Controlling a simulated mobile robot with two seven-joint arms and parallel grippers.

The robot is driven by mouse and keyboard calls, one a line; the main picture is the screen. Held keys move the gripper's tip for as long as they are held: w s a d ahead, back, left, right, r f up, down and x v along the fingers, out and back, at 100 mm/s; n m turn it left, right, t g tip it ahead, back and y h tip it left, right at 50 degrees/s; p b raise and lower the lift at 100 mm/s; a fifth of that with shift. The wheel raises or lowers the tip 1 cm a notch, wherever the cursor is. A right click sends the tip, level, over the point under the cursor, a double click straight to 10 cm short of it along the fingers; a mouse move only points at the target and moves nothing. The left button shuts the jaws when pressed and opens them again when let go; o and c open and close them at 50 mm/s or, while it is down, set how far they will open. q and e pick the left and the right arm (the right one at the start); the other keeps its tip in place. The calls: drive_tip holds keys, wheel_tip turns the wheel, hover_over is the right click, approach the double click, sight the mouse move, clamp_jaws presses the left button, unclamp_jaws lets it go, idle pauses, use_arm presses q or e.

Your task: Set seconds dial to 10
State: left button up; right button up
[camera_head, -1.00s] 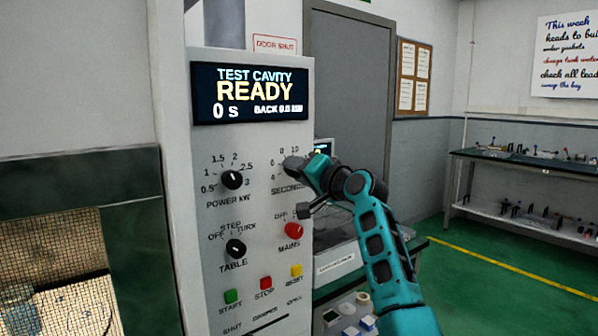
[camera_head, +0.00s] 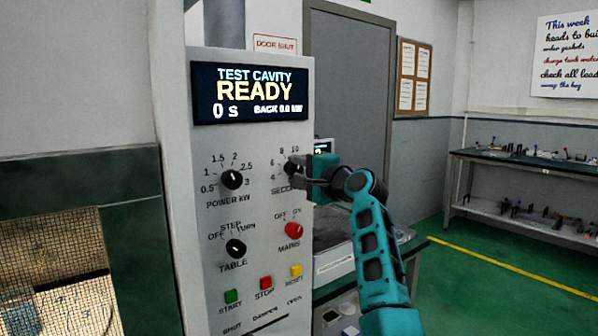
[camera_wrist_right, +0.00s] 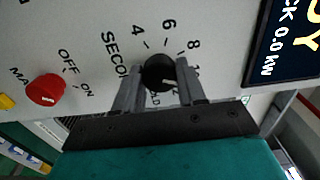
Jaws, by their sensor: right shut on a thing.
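The black seconds dial (camera_head: 292,170) is on the right side of the grey control panel, with scale numbers around it. It also shows in the right wrist view (camera_wrist_right: 158,74). My right gripper (camera_head: 301,172) has come to the dial from the right. In the right wrist view its two grey fingers (camera_wrist_right: 158,80) stand one on each side of the dial, shut on it. The fingers partly hide the scale, and I cannot read the pointer surely. The display (camera_head: 250,94) reads READY and 0 s. My left gripper is not in view.
The power dial (camera_head: 232,180) and table dial (camera_head: 236,249) are to the left. The red mains knob (camera_head: 293,230) is just below the seconds dial.

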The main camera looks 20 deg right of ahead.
idle(0.5)
drive_tip(key=o, duration=1.1)
drive_tip(key=shift+s, duration=0.1)
drive_tip(key=b+v, duration=0.1)
drive_tip(key=v, duration=1.1)
drive_tip(key=shift+s+d, duration=0.15)
drive_tip(key=shift+s, duration=0.2)
